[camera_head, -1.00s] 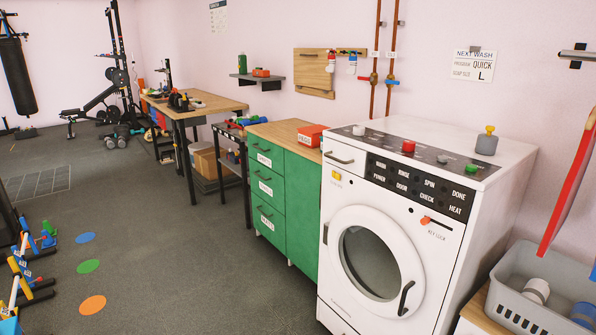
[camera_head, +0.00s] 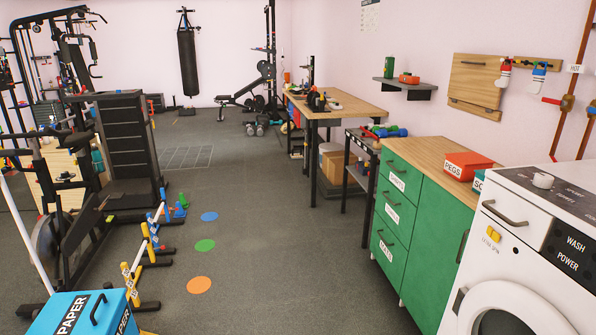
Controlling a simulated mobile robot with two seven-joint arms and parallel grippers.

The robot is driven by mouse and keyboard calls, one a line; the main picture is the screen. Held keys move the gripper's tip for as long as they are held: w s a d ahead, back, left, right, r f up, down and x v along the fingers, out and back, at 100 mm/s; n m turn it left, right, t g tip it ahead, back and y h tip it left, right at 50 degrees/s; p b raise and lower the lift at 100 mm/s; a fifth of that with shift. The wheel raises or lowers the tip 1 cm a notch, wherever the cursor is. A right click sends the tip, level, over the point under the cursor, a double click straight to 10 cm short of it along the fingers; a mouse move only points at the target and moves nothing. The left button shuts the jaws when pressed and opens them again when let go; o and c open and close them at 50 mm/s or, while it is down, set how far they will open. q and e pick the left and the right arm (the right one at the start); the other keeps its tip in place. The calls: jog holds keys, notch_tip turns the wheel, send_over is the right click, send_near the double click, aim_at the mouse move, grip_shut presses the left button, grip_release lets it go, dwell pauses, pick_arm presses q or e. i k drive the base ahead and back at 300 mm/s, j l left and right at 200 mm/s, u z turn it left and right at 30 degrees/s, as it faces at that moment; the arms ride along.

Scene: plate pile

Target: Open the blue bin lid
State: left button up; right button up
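The blue bin lid (camera_head: 62,312) is at the bottom left of the head view, cut off by the lower edge. It is marked PAPER and has a dark handle (camera_head: 97,309) on top. The lid looks shut, and the bin's body below it is mostly out of frame. Neither of my grippers is in view.
A white pole (camera_head: 25,240) leans beside the bin at the left edge. An exercise bike (camera_head: 60,215) and low hurdles (camera_head: 148,245) stand behind it. The washing machine (camera_head: 510,260) and green cabinet (camera_head: 430,240) line the right. Grey floor (camera_head: 270,270) is open in the middle.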

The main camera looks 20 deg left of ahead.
aim_at(74, 311)
jog(key=i+j+u, duration=0.1)
jog(key=i+u, duration=1.65)
jog(key=i+j+z, duration=0.1)
jog(key=i+z, duration=0.4)
jog(key=z, duration=5.7)
